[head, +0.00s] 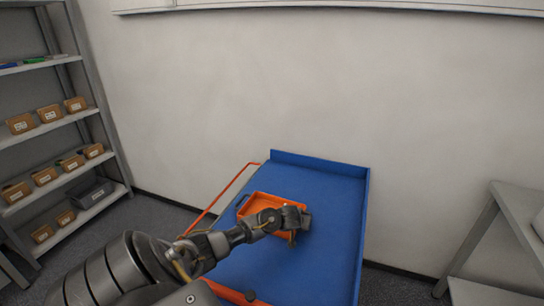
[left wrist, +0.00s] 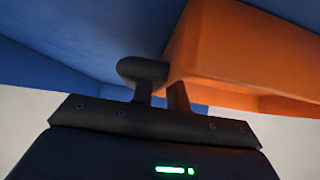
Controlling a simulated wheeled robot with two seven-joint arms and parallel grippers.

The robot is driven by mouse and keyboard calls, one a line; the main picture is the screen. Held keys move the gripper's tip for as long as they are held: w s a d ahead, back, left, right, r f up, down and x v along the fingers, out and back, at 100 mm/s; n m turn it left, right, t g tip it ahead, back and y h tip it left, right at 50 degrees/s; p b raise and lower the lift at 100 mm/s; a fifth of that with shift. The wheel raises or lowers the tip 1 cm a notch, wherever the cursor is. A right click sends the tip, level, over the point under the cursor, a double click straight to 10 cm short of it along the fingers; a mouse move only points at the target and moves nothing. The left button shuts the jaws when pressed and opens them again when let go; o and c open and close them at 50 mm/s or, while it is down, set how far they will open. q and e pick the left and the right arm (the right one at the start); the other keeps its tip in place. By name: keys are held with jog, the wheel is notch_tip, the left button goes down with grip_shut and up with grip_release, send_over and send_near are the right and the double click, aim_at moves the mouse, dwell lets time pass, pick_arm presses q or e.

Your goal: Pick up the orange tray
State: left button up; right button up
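The orange tray (head: 262,200) sits on the blue bench top, with a dark handle (head: 242,202) at its left end. My left gripper (head: 300,218) is over its right end in the head view and hides that end. In the left wrist view the tray's orange wall (left wrist: 240,45) rises right beside my left gripper (left wrist: 160,88). Its fingers are close together at a dark rounded bar by the wall, which looks like the tray's other handle, and appear shut on it. My right gripper is not in view.
The blue bench (head: 325,200) has a raised blue edge at the back and right, and its right part is bare. A shelf unit (head: 60,125) with small brown boxes stands at the left. A grey table (head: 510,215) stands at the right.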

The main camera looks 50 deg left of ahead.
pick_arm(q)
jog(key=shift+r, duration=0.1)
grip_shut()
dwell(1.3)
